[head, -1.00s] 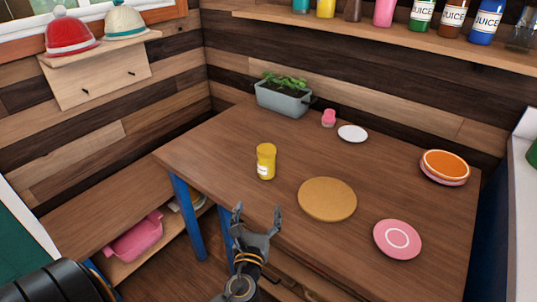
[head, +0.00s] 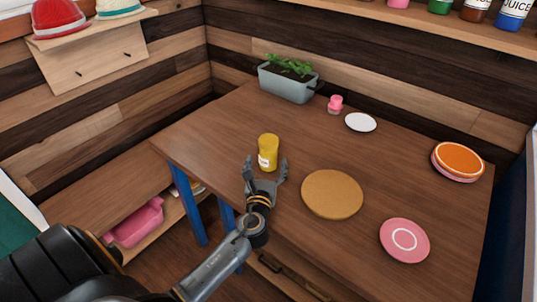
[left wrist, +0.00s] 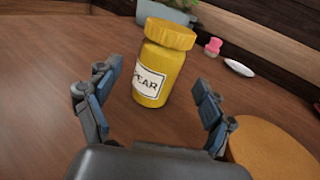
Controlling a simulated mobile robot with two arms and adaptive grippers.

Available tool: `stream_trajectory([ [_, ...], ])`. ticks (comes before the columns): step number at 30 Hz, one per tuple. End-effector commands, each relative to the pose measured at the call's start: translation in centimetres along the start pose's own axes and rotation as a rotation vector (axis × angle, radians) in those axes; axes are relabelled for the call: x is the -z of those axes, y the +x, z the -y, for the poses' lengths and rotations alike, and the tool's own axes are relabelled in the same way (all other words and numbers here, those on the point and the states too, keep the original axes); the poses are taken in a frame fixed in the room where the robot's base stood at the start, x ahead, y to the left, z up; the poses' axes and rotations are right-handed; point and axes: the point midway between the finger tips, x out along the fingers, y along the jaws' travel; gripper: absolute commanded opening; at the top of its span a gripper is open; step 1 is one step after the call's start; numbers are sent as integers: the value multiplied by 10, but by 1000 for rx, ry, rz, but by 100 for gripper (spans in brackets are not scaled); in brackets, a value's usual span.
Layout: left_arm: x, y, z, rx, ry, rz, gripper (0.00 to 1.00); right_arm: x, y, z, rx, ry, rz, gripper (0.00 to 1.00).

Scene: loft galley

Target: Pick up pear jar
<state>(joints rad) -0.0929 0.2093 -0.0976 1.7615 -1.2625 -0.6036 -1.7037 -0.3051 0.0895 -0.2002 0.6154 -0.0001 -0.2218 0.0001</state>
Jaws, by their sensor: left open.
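The pear jar (head: 268,153) is yellow with a white label and stands upright on the wooden table, near its front left edge. In the left wrist view the jar (left wrist: 163,62) shows the word PEAR on its label. My left gripper (head: 266,163) is open, with its fingers pointing at the jar from the front. In the left wrist view its fingertips (left wrist: 150,82) are spread to either side of the lower jar, and I see no contact. My right gripper is out of view.
A round tan board (head: 332,194) lies right of the jar, with a pink plate (head: 404,240) beyond it. A planter (head: 288,82), a small pink-topped jar (head: 335,105) and a white plate (head: 361,122) are at the back. Stacked plates (head: 458,161) sit at the right.

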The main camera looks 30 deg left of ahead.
Motion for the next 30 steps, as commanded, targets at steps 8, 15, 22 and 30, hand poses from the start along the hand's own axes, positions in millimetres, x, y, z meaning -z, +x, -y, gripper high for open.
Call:
stream_trajectory([
  [8, 7, 40, 0, 0, 0, 2, 82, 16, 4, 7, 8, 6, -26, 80],
  [15, 7, 50, 0, 0, 0, 1, 82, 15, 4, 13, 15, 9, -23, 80],
  [22, 7, 50, 0, 0, 0, 1, 59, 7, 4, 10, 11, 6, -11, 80],
  [30, 6, 50, 0, 0, -1, 3, 8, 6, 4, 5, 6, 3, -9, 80],
])
